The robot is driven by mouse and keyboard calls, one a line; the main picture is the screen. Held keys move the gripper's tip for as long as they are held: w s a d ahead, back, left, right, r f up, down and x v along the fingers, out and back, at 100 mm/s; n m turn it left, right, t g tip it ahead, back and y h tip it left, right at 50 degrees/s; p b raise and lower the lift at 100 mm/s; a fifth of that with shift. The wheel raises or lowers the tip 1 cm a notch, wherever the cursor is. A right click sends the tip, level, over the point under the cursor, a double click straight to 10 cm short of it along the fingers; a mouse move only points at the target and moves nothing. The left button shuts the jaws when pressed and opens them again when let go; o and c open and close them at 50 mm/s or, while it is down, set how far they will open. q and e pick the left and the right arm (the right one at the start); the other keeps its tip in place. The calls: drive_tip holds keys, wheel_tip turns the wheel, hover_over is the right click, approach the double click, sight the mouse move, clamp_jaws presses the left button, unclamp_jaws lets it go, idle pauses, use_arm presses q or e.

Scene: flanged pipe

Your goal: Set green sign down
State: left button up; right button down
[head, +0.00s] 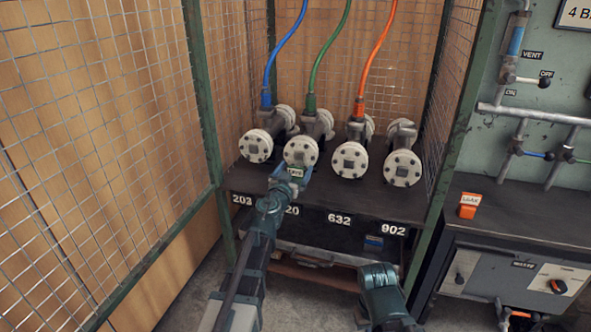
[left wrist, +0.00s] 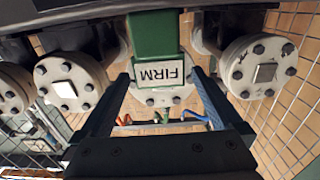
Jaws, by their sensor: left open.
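The green sign (left wrist: 153,35) has a white plate reading FIRM, upside down in the left wrist view. In the head view only its small plate (head: 296,172) shows, in front of the second flanged pipe (head: 301,151) from the left, the one with the green hose. My left gripper (head: 290,181) is at the sign, its fingers open on either side of it. In the left wrist view the gripper (left wrist: 162,82) shows a gap beside each side of the plate. The sign's green part reaches the dark shelf edge; its contact there is unclear. My right gripper is not in view.
Several flanged pipes stand on the dark shelf (head: 262,184), numbered along its front. Mesh panels (head: 95,130) close in the left and right sides. An orange LEAK sign (head: 468,205) stands on the bench (head: 540,215) at the right.

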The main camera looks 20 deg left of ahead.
use_arm(q)
drive_tip(key=s, duration=1.1)
drive_tip(key=shift+s+a, duration=0.2)
drive_tip(key=shift+s, duration=0.05)
drive_tip(key=s+d+f+n+g+y, duration=0.1)
drive_tip(key=s+d+f+g+y, duration=0.2)
drive_tip(key=s+f+g, duration=0.35)
drive_tip(key=s+d+f+n+g+y, duration=0.1)
drive_tip(key=s+d+f+g+y, duration=0.2)
drive_tip(key=f, duration=0.7)
drive_tip(key=s+d+f+m+g+h, duration=0.2)
drive_tip(key=s+d+g, duration=0.2)
drive_tip(key=s, duration=0.3)
drive_tip(key=s+d+f+m+g+h, duration=0.2)
drive_tip(key=s+d+f+m+g, duration=0.1)
drive_tip(key=s+d, duration=0.4)
drive_tip(key=shift+s+f+m+g, duration=0.2)
drive_tip(key=shift+s+m+g, duration=0.15)
drive_tip(key=shift+g, duration=0.5)
